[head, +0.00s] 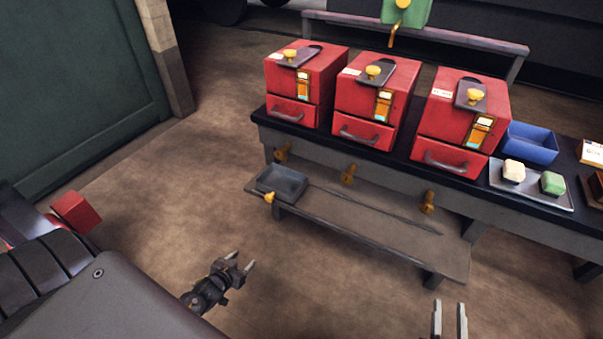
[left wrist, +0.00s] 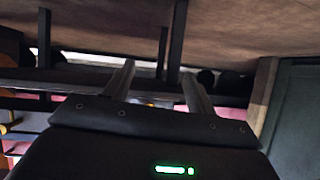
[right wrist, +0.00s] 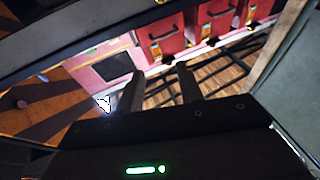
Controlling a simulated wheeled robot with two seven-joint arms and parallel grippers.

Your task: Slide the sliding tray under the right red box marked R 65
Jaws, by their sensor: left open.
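The sliding tray (head: 283,184) is a small dark grey pan with a brass knob (head: 269,197) at its front. It sits at the left end of the low shelf, below the left red box (head: 292,90). The right red box (head: 447,115) stands on the bench; its white label is too small to read. My left gripper (head: 242,260) is open and empty, low in front of the shelf's left end and apart from the tray. My right gripper (head: 450,305) is open and empty at the bottom edge, in front of the shelf's right end.
The low shelf (head: 370,225) is clear right of the tray, with a thin rail line along it. Brass taps (head: 428,201) hang above it. The middle red box (head: 368,100), a blue bin (head: 530,143) and a small tray (head: 530,187) with two blocks stand on the bench.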

